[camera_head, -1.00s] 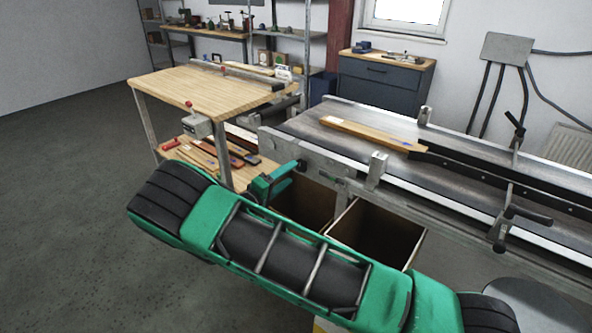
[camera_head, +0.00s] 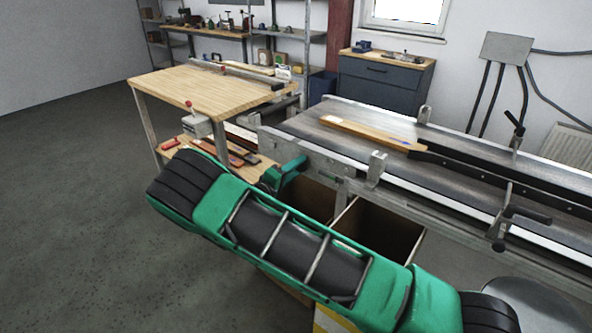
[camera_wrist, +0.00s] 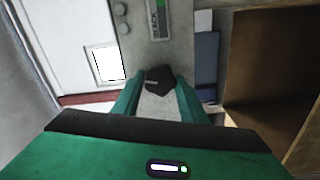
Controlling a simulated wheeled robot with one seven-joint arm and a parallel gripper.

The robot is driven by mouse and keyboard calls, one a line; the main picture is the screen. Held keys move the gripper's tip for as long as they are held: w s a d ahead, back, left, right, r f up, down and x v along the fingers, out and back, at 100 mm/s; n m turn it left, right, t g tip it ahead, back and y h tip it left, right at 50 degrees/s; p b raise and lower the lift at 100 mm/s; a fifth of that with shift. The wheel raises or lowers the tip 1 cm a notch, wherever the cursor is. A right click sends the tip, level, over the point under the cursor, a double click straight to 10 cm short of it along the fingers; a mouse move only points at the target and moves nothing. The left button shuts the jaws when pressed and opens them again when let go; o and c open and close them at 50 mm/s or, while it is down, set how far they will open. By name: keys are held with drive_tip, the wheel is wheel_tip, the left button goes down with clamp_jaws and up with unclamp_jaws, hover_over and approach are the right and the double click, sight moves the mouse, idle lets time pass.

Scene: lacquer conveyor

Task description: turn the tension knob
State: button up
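The dark, faceted knob (camera_wrist: 159,79) sits on a grey metal panel (camera_wrist: 152,50) in the wrist view. My gripper (camera_wrist: 157,88) is open, with one green finger on each side of the knob near its edges. I cannot tell whether either finger touches it. In the head view my gripper (camera_head: 294,166) is at the side rail of the conveyor (camera_head: 345,180), near its left end. The knob cannot be made out there.
Open cardboard boxes (camera_head: 378,232) stand under the conveyor. A wooden workbench (camera_head: 212,92) is at the left with a small grey box (camera_head: 197,124) on its side. A wooden board (camera_head: 372,134) lies on the belt. Floor at the left is clear.

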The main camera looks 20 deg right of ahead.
drive_tip(key=shift+f+m, duration=0.1)
drive_tip(key=shift+m, duration=0.3)
drive_tip(key=shift+a+f+m, duration=0.1)
drive_tip(key=shift+a+m, duration=0.05)
drive_tip(key=shift+m, duration=3.25)
drive_tip(key=o, duration=1)
drive_tip(key=shift+w+f, duration=0.1)
drive_tip(key=shift+o, duration=0.3)
